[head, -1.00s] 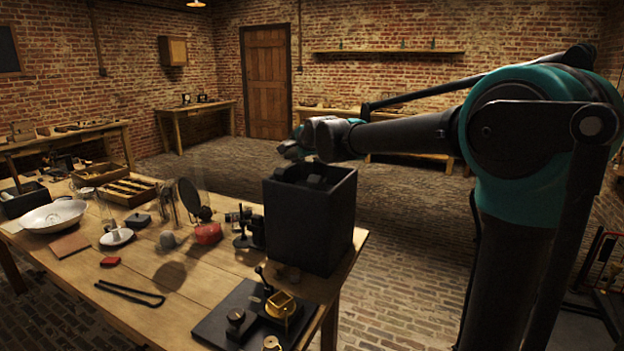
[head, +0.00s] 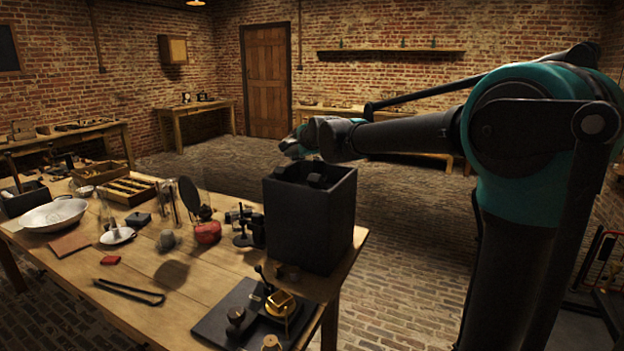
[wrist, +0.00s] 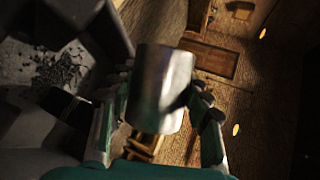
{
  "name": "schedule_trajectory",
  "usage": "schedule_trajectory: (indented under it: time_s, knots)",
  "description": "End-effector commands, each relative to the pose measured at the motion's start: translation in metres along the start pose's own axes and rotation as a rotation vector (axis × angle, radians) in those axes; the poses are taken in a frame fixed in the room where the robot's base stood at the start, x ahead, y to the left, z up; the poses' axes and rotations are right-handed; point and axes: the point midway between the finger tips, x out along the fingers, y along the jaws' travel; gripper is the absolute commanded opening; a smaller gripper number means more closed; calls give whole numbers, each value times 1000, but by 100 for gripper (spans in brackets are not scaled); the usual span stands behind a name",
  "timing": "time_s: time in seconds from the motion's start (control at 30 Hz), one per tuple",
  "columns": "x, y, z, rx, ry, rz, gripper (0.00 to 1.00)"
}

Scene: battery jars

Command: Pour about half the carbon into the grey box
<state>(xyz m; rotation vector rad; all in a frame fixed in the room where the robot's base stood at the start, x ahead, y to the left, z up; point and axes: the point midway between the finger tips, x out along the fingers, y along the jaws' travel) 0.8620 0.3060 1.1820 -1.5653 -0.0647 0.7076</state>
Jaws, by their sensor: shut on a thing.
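The grey box (head: 300,230), dark and open-topped, stands upright at the right end of the table, with dark shapes inside its mouth. In the wrist view my gripper (wrist: 160,92) is shut on a shiny metal cup (wrist: 163,75), with a finger on either side of it. The cup's inside is not visible, so I cannot tell what is in it. Dark crumbs of carbon (wrist: 58,72) lie scattered on a grey surface at the left, between dark blocky shapes. In the head view my wrist is just behind and above the box's far rim; the cup is hidden there.
A black base with brass fittings (head: 235,322) sits in front of the box. A black stand (head: 243,228) and a red object (head: 207,232) are to its left. A white bowl (head: 52,215), tongs (head: 130,291) and a wooden tray (head: 130,190) lie farther left.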

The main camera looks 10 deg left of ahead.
Motion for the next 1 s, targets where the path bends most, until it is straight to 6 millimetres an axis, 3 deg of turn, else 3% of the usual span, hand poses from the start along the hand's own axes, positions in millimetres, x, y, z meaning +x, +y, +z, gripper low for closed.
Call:
schedule_trajectory:
  time_s: [1.0]
  knots:
    - [-2,-2,-2,52,-23,-22,17]
